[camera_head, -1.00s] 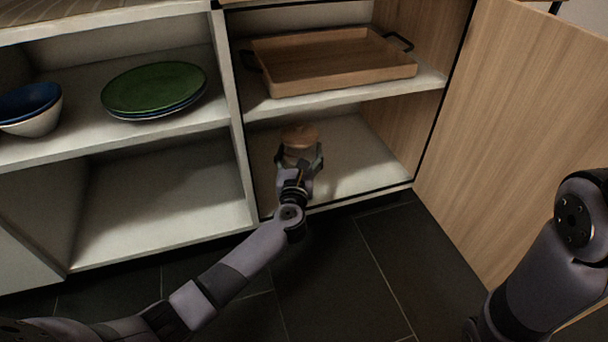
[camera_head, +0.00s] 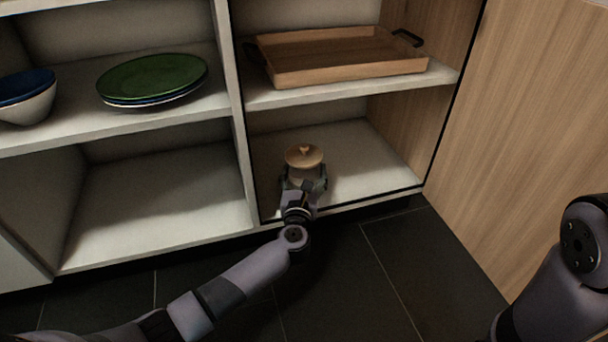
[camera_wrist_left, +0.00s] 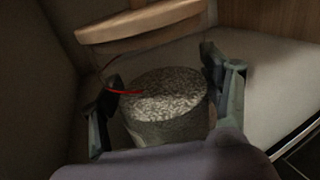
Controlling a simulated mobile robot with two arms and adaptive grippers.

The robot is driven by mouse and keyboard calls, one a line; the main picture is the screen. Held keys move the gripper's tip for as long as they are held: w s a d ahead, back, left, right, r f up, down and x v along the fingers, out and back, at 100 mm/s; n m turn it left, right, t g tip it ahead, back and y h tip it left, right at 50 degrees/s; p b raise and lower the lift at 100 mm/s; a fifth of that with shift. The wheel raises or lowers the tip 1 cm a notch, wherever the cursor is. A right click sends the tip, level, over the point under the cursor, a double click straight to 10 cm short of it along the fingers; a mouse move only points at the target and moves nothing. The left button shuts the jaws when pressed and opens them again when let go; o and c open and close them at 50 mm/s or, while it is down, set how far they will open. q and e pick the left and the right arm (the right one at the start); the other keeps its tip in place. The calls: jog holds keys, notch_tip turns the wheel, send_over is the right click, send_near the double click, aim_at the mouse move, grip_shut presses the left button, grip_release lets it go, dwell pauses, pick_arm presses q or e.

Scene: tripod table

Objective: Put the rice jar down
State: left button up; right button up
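The rice jar (camera_head: 304,156) has a round wooden lid with a small knob. It stands upright, or nearly so, in the lower right compartment of the cabinet, near its front. My left gripper (camera_head: 304,177) reaches in from the front, with its fingers closed around the jar's sides below the lid. In the left wrist view the clear jar (camera_wrist_left: 168,98) shows pale rice inside and a red curved line, with a finger on each side. The jar's base is hidden, so I cannot tell if it touches the shelf floor. My right gripper is out of view.
A wooden tray (camera_head: 340,70) with dark handles sits on the shelf above. An open wooden door (camera_head: 530,130) stands at right. The compartment floor (camera_head: 375,165) is free right of the jar.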

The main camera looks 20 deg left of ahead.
pick_arm(q)
jog(key=o, duration=0.5)
jog(key=shift+c, duration=0.2)
jog(key=shift+s+r, duration=0.1)
jog(key=s+p, duration=0.2)
jog(key=s, duration=0.1)
jog(key=s+d+p, duration=0.1)
jog(key=s+p, duration=0.1)
jog(key=s, duration=0.1)
jog(key=shift+d+r, duration=0.1)
jog(key=shift+s+d, duration=0.15)
jog(key=shift+s, duration=0.4)
jog(key=shift+s+f, duration=0.1)
jog(key=shift+f, duration=0.1)
